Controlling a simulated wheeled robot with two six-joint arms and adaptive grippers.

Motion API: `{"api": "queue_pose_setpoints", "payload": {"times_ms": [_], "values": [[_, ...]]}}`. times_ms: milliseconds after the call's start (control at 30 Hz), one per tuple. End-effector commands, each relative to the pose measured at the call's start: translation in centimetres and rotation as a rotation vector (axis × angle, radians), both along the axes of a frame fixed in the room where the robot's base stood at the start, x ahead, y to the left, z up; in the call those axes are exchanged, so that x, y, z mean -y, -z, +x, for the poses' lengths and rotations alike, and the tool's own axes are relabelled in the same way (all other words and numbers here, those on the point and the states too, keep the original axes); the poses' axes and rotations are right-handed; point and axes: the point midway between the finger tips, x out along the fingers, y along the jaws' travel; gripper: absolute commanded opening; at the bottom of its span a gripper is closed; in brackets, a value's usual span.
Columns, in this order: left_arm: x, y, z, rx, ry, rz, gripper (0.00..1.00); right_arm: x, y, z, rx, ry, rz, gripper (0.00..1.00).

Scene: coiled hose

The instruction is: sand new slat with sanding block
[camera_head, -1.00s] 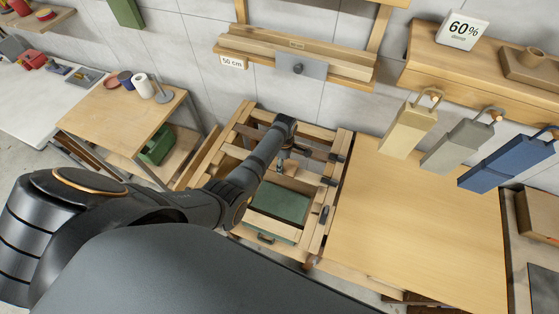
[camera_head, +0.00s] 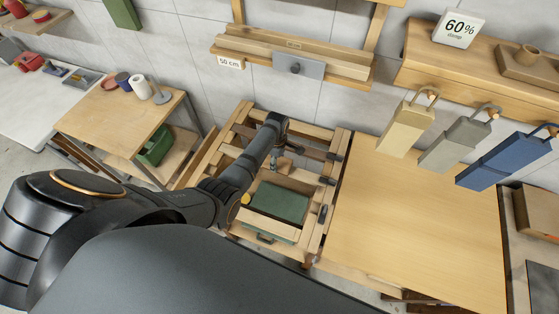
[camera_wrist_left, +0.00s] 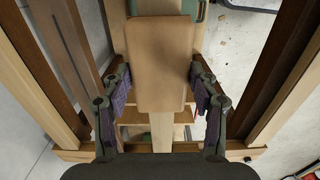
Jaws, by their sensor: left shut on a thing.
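A tan block (camera_wrist_left: 159,62), which I take as the sanding block, sits between the fingers of my left gripper (camera_wrist_left: 160,90) in the left wrist view. The gripper is shut on it. In the head view my left gripper (camera_head: 274,160) is over the wooden frame, with the block (camera_head: 285,164) partly showing beside it. A pale slat (camera_wrist_left: 162,132) runs beneath the block in the wrist view; the block covers part of it. I cannot tell whether they touch. My right gripper is out of view.
The wooden frame (camera_head: 331,196) holds dark clamps, with a green box (camera_head: 280,202) within it. A bare tabletop (camera_head: 420,225) adjoins it at the right. Tan, grey and blue pieces hang above that. A small table (camera_head: 120,115) stands at the left.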

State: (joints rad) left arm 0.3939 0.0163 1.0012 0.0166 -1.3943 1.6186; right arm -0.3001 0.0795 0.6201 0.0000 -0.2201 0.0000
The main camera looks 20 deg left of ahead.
Motion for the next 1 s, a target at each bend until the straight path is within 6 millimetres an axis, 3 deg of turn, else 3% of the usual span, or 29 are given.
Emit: {"api": "queue_pose_setpoints", "payload": {"times_ms": [333,633,1000], "values": [[-2.7,0.2,-0.2,-0.001,0.0,0.003,0.15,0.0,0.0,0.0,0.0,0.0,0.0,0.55],[-3.3,0.2,-0.3,-0.003,-0.001,0.003,0.15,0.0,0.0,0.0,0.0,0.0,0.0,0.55],[-5.9,0.0,-0.4,-0.002,-0.001,0.003,0.15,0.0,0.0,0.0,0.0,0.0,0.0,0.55]]}}
